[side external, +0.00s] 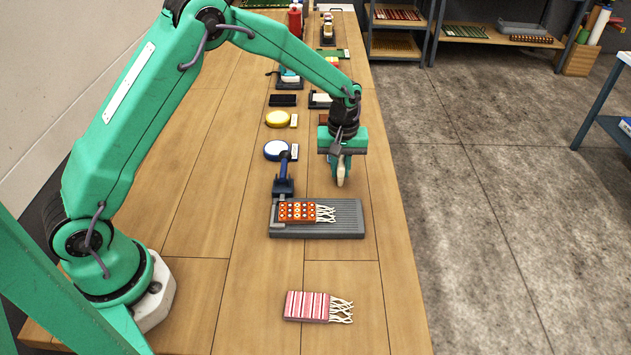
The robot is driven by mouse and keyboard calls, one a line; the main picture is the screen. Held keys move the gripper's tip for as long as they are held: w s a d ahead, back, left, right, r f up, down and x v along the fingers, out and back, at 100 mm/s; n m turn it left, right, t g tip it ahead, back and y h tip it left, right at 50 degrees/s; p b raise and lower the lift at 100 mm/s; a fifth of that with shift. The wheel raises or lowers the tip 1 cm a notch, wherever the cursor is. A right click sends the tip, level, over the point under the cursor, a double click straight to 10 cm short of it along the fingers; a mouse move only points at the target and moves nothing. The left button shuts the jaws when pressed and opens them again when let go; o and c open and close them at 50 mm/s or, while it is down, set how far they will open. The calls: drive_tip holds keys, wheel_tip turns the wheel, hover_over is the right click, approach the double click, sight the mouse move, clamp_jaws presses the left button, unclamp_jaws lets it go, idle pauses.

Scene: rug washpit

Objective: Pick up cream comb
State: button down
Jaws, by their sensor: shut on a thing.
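My gripper (341,168) hangs above the table, behind the grey ribbed board, pointing down. It is shut on a cream-coloured piece, the cream comb (341,176), whose lower end shows below the jaws. The comb appears to be off the table, though the exact gap is hard to tell. The upper part of the comb is hidden by the jaws.
An orange patterned rug sample (297,212) with white fringe lies on the grey board (345,217). A blue clamp-like lever (284,178) stands at its back left. A pink striped rug (306,306) lies in front. Yellow (277,118) and blue-rimmed (276,150) round items stand left of my gripper.

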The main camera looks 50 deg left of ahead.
sight(341, 161)
wheel_tip(341, 161, up, 4)
drive_tip(key=shift+r, duration=0.1)
drive_tip(key=s+d+r, duration=0.6)
drive_tip(key=s+d, duration=0.1)
drive_tip(key=d, duration=0.2)
drive_tip(key=shift+d+r, duration=0.2)
drive_tip(key=c, duration=2)
unclamp_jaws()
clamp_jaws()
drive_tip(key=shift+s+a+f, duration=0.45)
drive_tip(key=shift+s+f, duration=0.2)
drive_tip(key=shift+s, duration=0.25)
drive_tip(key=shift+s+a+f, duration=0.5)
drive_tip(key=shift+s+f, duration=0.15)
drive_tip(key=shift+s, duration=0.2)
drive_tip(key=shift+s+a+f, duration=0.45)
drive_tip(key=shift+s+f, duration=0.2)
drive_tip(key=shift+s, duration=0.25)
drive_tip(key=shift+f, duration=0.1)
drive_tip(key=shift+f, duration=1.9)
